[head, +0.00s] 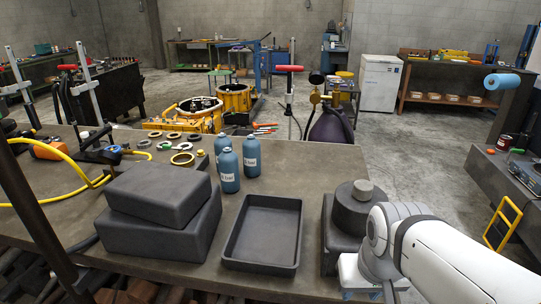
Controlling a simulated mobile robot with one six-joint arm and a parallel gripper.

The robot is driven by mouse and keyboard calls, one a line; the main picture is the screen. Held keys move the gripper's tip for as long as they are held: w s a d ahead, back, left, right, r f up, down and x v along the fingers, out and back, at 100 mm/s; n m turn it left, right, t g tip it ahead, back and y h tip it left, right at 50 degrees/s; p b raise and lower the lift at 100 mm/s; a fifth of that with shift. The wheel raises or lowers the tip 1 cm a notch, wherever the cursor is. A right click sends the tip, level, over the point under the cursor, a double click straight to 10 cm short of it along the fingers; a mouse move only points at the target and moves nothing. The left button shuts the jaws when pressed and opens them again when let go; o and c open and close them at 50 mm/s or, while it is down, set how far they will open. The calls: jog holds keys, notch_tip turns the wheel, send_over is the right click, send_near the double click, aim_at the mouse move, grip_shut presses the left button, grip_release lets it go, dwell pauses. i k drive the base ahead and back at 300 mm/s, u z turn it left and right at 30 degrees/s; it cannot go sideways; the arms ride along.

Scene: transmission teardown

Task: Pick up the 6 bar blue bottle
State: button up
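Three blue bottles with dark caps stand upright, close together on the workbench (330,165), behind the dark tray. The front blue bottle (229,172) and the right blue bottle (252,158) carry white labels with small print. A third blue bottle (222,146) stands behind the front one and is partly hidden by it. The print is too small for me to tell surely which reads 6 bar. My white arm shows at the lower right, well apart from the bottles. My gripper does not show.
An empty dark tray (232,249) lies in front of the bottles. Two stacked dark blocks (160,190) stand to its left. A dark round part with a grey knob (352,212) is on its right. Rings (182,158) and a yellow hose (55,204) lie at the left.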

aim_at(228, 160)
jog(key=z, duration=1.85)
jog(key=k, duration=1.9)
jog(key=u, duration=1.5)
jog(key=i, duration=0.9)
jog(key=u, duration=0.05)
